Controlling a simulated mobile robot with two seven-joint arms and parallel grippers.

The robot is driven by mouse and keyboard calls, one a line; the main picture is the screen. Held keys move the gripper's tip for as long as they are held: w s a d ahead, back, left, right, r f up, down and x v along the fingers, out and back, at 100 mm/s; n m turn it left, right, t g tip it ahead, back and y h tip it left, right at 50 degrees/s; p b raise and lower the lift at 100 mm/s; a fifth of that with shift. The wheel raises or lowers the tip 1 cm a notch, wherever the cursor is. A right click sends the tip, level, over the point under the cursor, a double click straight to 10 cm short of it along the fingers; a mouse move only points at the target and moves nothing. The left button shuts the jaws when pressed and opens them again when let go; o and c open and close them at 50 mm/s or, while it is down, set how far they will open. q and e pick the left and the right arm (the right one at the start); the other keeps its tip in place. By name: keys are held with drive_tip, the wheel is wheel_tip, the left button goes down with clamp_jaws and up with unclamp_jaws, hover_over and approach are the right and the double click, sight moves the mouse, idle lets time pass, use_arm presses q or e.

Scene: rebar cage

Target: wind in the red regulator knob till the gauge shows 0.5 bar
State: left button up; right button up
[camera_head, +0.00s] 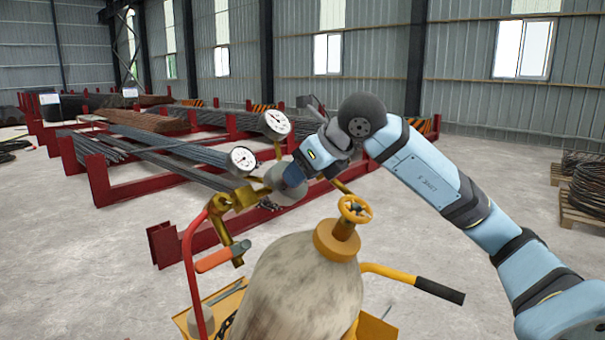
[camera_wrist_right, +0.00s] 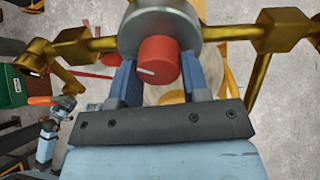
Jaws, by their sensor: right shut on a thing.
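The red regulator knob (camera_wrist_right: 158,60) shows in the right wrist view, with a pale mark on its face, in front of the round grey regulator body (camera_wrist_right: 160,22). My right gripper (camera_wrist_right: 160,75) is shut on the knob, one blue finger on either side. In the head view my right gripper (camera_head: 297,174) is at the silver regulator body (camera_head: 284,188) and hides the knob. Two round white gauges, an upper one (camera_head: 276,124) and a lower one (camera_head: 242,159), stand beside the regulator. Their needles are too small to read.
A worn gas cylinder (camera_head: 300,290) with a yellow valve wheel (camera_head: 355,209) stands on a yellow cart (camera_head: 225,305). A red hose (camera_head: 190,270), an orange handle (camera_head: 222,257) and the cart's black grip (camera_head: 440,290) are close by. Red racks (camera_head: 110,182) of rebar stand behind.

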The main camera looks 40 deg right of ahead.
drive_tip(key=o, duration=0.9)
drive_tip(key=shift+r, duration=0.1)
drive_tip(key=v, duration=1.3)
drive_tip(key=shift+s+r, duration=0.2)
drive_tip(key=shift+s, duration=0.1)
drive_tip(key=shift+f, duration=0.1)
